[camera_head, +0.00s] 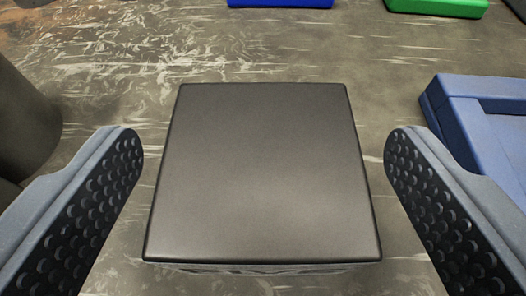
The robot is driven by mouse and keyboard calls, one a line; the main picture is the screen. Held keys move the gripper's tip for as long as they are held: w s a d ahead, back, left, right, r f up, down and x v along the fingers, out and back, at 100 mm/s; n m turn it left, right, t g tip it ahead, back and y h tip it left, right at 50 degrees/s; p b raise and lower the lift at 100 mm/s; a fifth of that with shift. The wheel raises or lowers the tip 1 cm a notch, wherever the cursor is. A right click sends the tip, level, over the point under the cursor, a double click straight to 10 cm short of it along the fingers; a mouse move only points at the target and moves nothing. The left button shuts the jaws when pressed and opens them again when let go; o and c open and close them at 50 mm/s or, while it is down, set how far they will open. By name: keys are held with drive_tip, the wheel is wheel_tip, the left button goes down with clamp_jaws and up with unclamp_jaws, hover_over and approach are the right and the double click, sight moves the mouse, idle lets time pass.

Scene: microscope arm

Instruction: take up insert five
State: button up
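My gripper (264,150) is open, with one padded finger to the left of the block and one to the right. A gap shows between each finger and the block's sides. The block's lower sides are mostly hidden beneath its top.
A blue open-topped box or frame (455,112) stands at the right, behind the right finger. A dark rounded object (22,120) is at the left edge. A blue piece (280,2) and a green piece (437,6) lie at the back. The streaked grey surface (300,55) between is clear.

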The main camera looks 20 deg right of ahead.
clamp_jaws()
drive_tip(key=shift+r, duration=0.2)
